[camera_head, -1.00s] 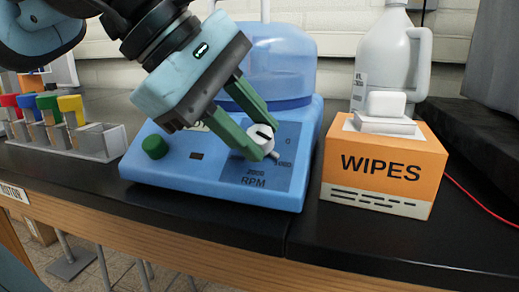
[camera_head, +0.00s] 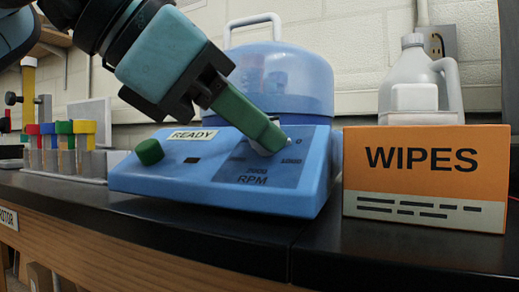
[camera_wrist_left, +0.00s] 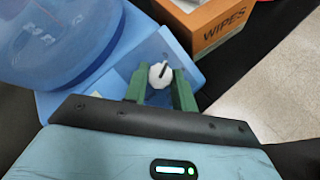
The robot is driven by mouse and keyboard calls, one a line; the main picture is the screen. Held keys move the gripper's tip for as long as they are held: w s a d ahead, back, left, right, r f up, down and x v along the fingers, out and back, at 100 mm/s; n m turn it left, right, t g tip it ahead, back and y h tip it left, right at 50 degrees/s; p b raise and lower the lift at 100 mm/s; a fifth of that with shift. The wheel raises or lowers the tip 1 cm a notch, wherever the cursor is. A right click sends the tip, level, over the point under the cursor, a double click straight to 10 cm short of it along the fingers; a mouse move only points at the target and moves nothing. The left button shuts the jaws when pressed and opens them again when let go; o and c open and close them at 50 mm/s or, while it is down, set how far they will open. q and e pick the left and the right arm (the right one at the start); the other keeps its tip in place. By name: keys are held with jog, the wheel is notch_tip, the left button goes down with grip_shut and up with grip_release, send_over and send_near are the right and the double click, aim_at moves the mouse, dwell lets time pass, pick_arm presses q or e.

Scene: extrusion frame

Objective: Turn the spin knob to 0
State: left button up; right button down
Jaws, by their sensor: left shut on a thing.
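The white spin knob (camera_wrist_left: 160,75) sits on the dial panel of a blue centrifuge (camera_head: 165,183). In the left wrist view it shows between the two green fingers of my left gripper (camera_wrist_left: 160,88), with a dark line across its face. In the head view my left gripper (camera_head: 270,137) reaches down from the upper left to the dial, shut on the knob. Its fingers hide most of the knob there. The dial shows 0 at the top, 1000 at the right and 2000 at the bottom, above "RPM". I cannot tell which number the knob points to.
An orange WIPES box (camera_head: 425,170) stands close to the right of the centrifuge. A white jug (camera_head: 455,90) is behind it. A green knob (camera_head: 149,152) and a READY label (camera_head: 192,135) are left on the panel. A rack with coloured caps (camera_head: 65,160) stands further left.

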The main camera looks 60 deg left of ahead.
pick_arm(q)
jog(key=shift+n+y+b, duration=0.3)
jog(key=shift+n+b, duration=0.3)
jog(key=shift+n, duration=0.1)
jog(key=o, duration=1)
